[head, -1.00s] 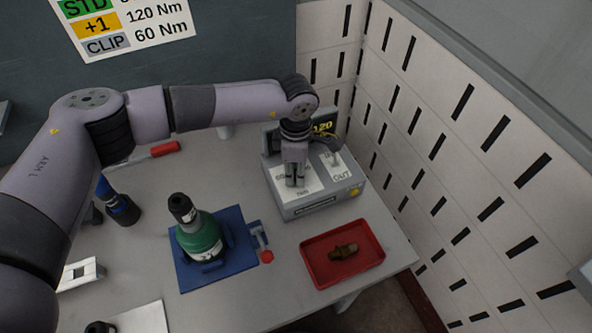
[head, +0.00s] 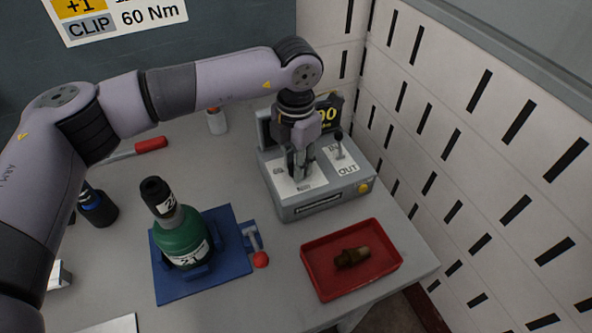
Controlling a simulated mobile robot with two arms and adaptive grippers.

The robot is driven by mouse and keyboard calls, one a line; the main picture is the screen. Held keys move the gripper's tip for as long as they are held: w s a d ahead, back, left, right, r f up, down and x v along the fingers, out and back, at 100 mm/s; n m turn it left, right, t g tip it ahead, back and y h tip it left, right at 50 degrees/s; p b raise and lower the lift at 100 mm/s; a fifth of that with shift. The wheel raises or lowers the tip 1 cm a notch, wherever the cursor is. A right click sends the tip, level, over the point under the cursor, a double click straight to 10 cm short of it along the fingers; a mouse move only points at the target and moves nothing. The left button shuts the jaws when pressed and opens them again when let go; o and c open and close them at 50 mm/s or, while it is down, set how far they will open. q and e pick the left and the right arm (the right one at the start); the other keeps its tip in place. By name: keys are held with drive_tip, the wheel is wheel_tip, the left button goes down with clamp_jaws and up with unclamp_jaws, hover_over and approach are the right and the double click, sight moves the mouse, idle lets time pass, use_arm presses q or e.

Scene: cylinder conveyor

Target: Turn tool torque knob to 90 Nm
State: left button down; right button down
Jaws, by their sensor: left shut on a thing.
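The grey tool box (head: 330,204) stands at the back right of the table, with a white top panel and a display (head: 329,114). The display's yellow figures are partly hidden by my arm; a zero shows at the end, and I cannot read the full value. My left gripper (head: 299,174) points down over the left part of the panel, shut on the torque knob. The knob itself is hidden by the fingers, so its pointer cannot be read. My right gripper is not in view.
A small lever (head: 339,143) stands near the OUT label. A red tray (head: 314,277) with a brown fitting (head: 352,257) lies in front. A green cylinder (head: 182,242) stands on a blue holder (head: 239,268). A slotted white wall closes the right side.

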use_arm(q)
drive_tip(key=shift+f+n+b, duration=0.1)
drive_tip(key=shift+n+b, duration=0.55)
drive_tip(key=shift+n, duration=0.35)
drive_tip(key=c, duration=1.3)
unclamp_jaws()
wheel_tip(320, 180, up, 12)
